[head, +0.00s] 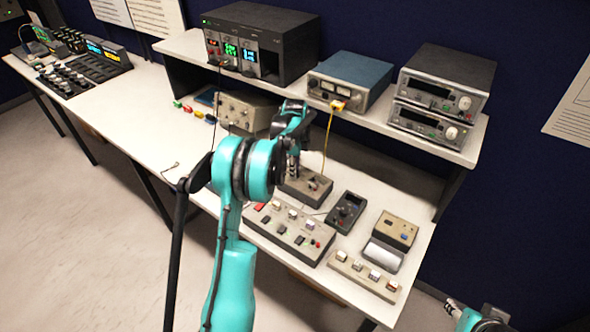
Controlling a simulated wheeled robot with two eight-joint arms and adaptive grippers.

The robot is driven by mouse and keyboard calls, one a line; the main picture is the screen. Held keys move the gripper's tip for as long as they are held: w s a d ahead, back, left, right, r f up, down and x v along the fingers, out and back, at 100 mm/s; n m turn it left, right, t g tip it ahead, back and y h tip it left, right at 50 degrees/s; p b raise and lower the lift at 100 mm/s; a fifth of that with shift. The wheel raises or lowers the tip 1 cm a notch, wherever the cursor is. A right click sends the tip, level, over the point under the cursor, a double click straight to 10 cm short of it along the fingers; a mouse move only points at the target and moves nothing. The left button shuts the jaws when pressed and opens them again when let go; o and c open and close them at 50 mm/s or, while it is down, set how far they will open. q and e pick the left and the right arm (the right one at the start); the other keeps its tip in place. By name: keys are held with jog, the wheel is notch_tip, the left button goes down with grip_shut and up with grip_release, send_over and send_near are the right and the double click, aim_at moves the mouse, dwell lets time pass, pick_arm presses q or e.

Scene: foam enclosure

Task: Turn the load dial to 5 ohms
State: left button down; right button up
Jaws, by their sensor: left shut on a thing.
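My left gripper (293,168) reaches down from my teal left arm onto a small grey-brown box (318,194) on the bench. It is shut on what appears to be the dial on top of that box; the fingers hide most of the dial, and I cannot read its setting. I cannot make out any ohm markings on the box.
A dark handheld meter (346,212) sits right of the box. A long switch panel (289,231) lies in front. A printer-like unit (390,240) and a button strip (365,275) are further right. The shelf (375,125) with instruments overhangs behind; a yellow cable (328,140) hangs nearby.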

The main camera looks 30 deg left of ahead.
pick_arm(q)
jog(key=shift+m, duration=1.6)
jog(key=c, duration=1.3)
grip_release()
jog(key=shift+r, duration=0.1)
notch_tip(320, 180, up, 12)
jog(key=shift+f, duration=0.1)
